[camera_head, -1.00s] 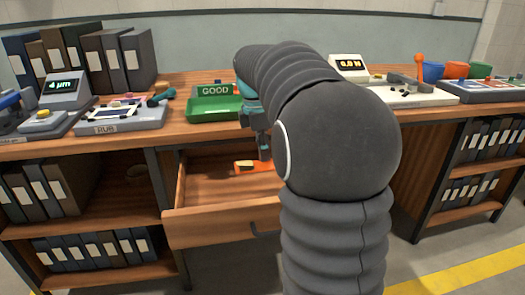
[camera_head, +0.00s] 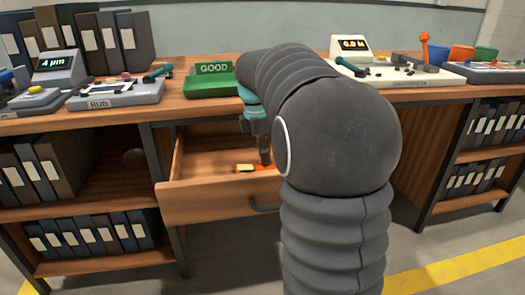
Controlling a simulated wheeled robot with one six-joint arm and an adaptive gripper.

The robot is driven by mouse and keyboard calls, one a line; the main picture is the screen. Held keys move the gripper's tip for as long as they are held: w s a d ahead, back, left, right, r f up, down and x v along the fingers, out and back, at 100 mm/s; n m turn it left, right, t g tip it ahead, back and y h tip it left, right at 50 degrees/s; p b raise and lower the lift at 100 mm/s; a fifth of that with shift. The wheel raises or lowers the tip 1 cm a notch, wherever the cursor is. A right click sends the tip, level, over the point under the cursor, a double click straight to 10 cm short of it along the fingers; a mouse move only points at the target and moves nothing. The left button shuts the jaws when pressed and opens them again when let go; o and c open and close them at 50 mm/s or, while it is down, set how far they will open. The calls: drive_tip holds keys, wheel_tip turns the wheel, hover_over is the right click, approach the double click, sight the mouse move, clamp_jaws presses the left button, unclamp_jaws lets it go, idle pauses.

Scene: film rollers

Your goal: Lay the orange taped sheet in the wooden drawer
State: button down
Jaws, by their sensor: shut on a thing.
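The orange taped sheet (camera_head: 245,168) shows as a small orange and yellow piece inside the open wooden drawer (camera_head: 212,203). My gripper (camera_head: 265,163) points down into the drawer and is shut on the sheet. My arm hides the sheet's right part and the drawer's right side. I cannot tell whether the sheet touches the drawer floor.
The drawer's front panel and left wall stand up around the sheet. A green tray marked GOOD (camera_head: 212,84) sits on the bench above. A device marked RUB (camera_head: 117,92) is at left, and a white device (camera_head: 400,72) at right.

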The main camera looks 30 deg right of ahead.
drive_tip(key=shift+f, duration=0.1)
drive_tip(key=c, duration=0.7)
unclamp_jaws()
drive_tip(key=shift+c, duration=0.2)
wheel_tip(320, 180, up, 8)
drive_tip(key=p, duration=0.8)
drive_tip(key=shift+s, duration=0.1)
